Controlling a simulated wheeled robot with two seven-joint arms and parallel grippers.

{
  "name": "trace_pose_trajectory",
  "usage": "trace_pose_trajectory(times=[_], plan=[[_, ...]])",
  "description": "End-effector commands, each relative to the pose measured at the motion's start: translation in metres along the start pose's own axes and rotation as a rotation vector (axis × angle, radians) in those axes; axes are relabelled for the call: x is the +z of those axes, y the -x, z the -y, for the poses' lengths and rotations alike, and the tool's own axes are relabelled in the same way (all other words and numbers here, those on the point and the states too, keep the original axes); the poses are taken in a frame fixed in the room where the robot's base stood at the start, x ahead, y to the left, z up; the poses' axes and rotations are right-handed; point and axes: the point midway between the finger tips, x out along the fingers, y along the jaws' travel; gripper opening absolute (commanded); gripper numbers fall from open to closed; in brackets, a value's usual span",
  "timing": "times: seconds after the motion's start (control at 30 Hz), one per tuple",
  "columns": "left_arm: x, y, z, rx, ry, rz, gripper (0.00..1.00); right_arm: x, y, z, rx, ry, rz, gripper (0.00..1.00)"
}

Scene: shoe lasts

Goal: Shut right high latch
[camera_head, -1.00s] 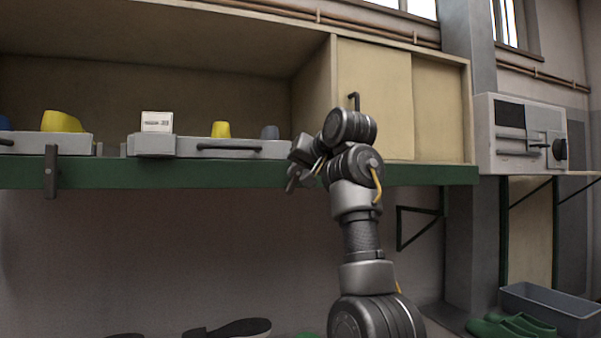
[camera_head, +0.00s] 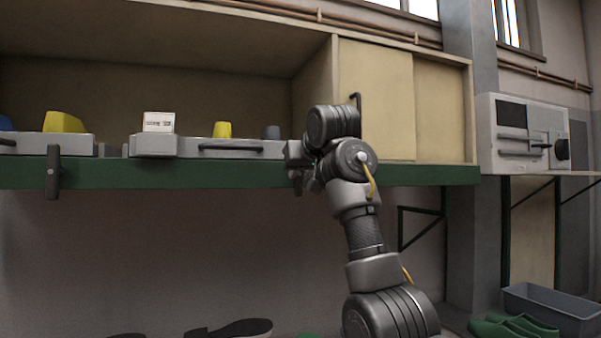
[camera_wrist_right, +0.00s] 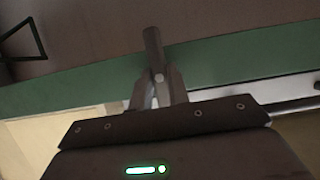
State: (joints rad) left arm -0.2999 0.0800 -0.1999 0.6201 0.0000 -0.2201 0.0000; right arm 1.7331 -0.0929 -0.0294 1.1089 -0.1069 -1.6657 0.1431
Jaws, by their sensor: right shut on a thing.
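The right high latch (camera_wrist_right: 153,48) is a dark grey bar in the right wrist view, standing out across the green rail (camera_wrist_right: 215,58). My right gripper (camera_wrist_right: 159,80) has its two fingers against the sides of the latch near a round pale pivot, and is shut on it. In the head view my right gripper (camera_head: 297,168) is at the green shelf edge, right of the grey drawer (camera_head: 185,147); my wrist hides most of this latch. A similar left latch (camera_head: 52,172) hangs upright over the green edge. My left gripper is not in view.
A white box (camera_head: 158,121) and yellow lasts (camera_head: 64,122) stand behind the drawer fronts. Sliding cabinet doors (camera_head: 378,90) are behind my right arm. A grey machine (camera_head: 520,135) is at right, with a grey bin (camera_head: 550,309) below. Space under the shelf is open.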

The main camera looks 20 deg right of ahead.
Motion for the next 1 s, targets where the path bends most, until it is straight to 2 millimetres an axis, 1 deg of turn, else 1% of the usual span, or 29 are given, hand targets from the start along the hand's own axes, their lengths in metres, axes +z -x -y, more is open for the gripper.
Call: trace_pose_trajectory(times=[0.27,0.3,0.43,0.77,1.0], plan=[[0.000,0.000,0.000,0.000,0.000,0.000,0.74,-0.001,0.000,0.000,0.001,0.004,-0.002,0.00],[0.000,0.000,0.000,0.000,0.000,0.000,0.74,-0.001,0.000,0.000,0.000,0.004,-0.002,0.21],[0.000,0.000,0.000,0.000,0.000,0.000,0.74,-0.001,0.000,0.000,0.000,0.003,-0.002,0.38],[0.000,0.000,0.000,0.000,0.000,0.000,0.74,-0.001,0.001,0.001,-0.001,0.002,-0.001,0.39],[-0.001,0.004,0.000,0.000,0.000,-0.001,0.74,-0.006,0.010,0.003,-0.005,0.003,-0.003,0.39]])
